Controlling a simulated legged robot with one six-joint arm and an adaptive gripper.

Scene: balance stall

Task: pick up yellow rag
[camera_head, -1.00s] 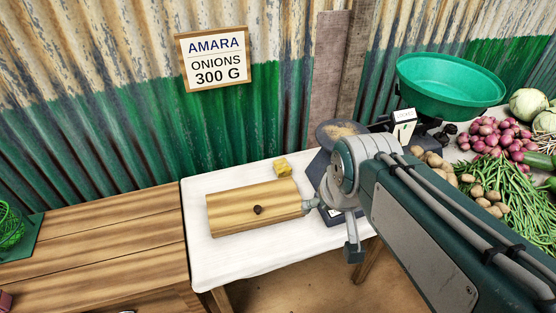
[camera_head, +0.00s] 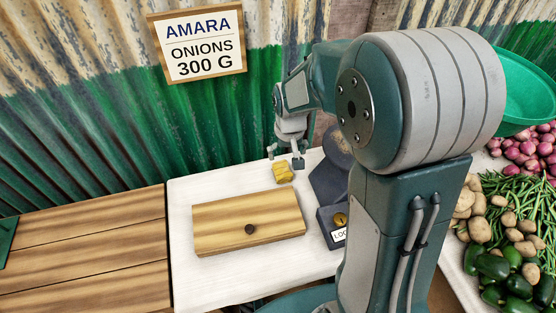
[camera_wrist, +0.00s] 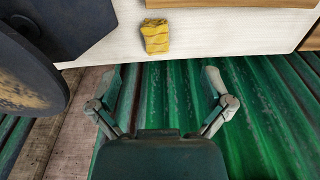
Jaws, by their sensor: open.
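The yellow rag (camera_head: 283,172) is a small folded bundle on the white table (camera_head: 190,270), just behind the wooden box. It also shows in the wrist view (camera_wrist: 156,36), near the table's back edge. My gripper (camera_head: 285,160) is behind and above the rag, close to the corrugated wall. In the wrist view my gripper (camera_wrist: 166,85) is open, its two fingers spread wide with nothing between them. The rag lies ahead of the fingertips, apart from them.
A wooden box (camera_head: 225,240) with a dark knob lies in front of the rag. A dark scale (camera_head: 330,185) stands right of it and also shows in the wrist view (camera_wrist: 70,25). The corrugated wall (camera_head: 215,130) is close behind the table. Vegetables (camera_head: 520,250) lie at the right.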

